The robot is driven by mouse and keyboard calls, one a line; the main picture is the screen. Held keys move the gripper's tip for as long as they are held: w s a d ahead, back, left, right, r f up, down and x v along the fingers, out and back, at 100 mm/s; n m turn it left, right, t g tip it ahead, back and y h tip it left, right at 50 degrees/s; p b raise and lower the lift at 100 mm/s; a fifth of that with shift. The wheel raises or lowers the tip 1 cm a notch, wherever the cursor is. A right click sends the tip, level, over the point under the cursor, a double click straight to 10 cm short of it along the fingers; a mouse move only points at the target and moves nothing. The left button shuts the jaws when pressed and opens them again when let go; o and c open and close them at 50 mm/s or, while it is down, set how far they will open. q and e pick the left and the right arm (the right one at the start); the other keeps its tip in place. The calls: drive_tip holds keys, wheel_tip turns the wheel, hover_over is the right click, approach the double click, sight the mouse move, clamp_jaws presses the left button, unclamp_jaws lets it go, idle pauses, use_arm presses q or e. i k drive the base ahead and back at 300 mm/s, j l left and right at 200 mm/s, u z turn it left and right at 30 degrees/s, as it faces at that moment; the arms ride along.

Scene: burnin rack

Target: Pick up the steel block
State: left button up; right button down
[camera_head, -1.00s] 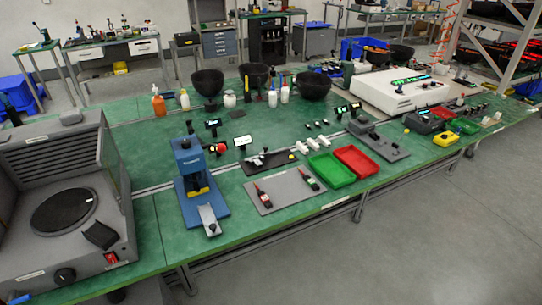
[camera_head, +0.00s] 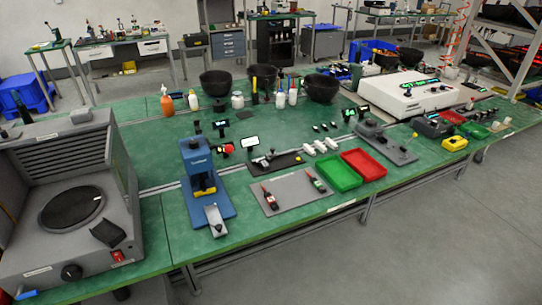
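No gripper of mine shows in this view. I cannot single out the steel block with certainty. A bright grey metal piece (camera_head: 215,219) lies on the front of the blue base of a blue press (camera_head: 197,160), at the front of the green bench. Small metal-looking parts lie on a dark tray (camera_head: 284,163) behind the grey mat, too small to tell apart.
The green bench (camera_head: 150,225) runs from left to far right. Black bowls and bottles line the back. Grey floor (camera_head: 430,245) in front is clear.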

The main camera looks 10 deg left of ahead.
sight(263, 164)
drive_tip(key=i+l+u, duration=0.25)
drive_tip(key=i+u, duration=0.15)
drive_tip(key=i+l+u, duration=0.35)
